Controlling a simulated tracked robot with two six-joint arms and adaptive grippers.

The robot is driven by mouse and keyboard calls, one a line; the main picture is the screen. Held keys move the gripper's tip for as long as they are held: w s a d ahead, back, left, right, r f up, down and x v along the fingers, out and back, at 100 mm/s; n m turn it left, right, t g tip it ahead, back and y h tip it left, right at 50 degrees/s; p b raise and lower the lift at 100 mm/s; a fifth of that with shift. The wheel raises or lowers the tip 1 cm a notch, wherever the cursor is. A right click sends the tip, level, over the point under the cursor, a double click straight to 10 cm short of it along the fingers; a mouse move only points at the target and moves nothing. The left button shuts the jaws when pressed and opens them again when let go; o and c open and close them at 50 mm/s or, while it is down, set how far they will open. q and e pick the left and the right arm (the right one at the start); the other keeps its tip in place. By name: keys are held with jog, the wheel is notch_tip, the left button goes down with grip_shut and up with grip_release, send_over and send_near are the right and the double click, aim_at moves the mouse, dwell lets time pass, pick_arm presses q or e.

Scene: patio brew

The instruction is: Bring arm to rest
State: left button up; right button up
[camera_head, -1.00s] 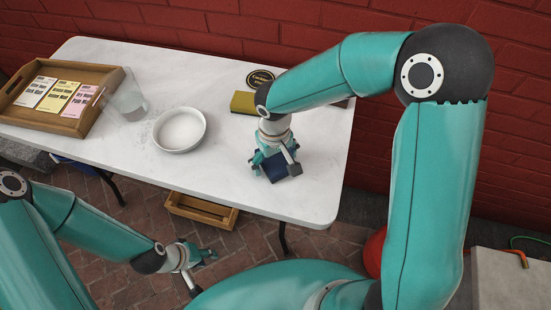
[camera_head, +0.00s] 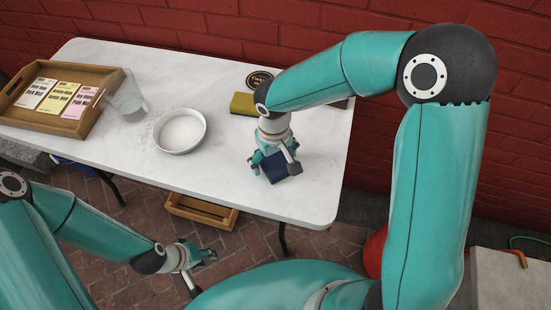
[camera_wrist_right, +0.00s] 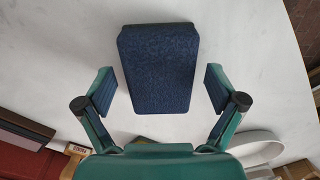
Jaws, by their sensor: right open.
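My right gripper (camera_head: 272,165) is over the right part of the white table, beside a dark blue block (camera_head: 286,190). In the right wrist view the block (camera_wrist_right: 158,66) lies between and beyond the two spread fingers (camera_wrist_right: 160,92), with a gap on each side. The right gripper is open and holds nothing. My left gripper (camera_head: 203,254) hangs low in front of the table, over the brick floor. Its fingers are too small to tell whether they are open, and I see nothing in them.
On the white table (camera_head: 225,170) stand a round white dish (camera_head: 180,131), a clear pitcher (camera_head: 130,103), a wooden tray (camera_head: 72,128) with cards, and a yellow-green sponge-like block (camera_head: 243,103). A wooden crate (camera_head: 201,212) sits below the table. A red brick wall (camera_head: 250,35) is behind.

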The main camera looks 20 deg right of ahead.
jog(key=c, duration=1)
jog(key=shift+c, duration=0.2)
jog(key=shift+r+p, duration=1.8)
jog(key=shift+r, duration=0.75)
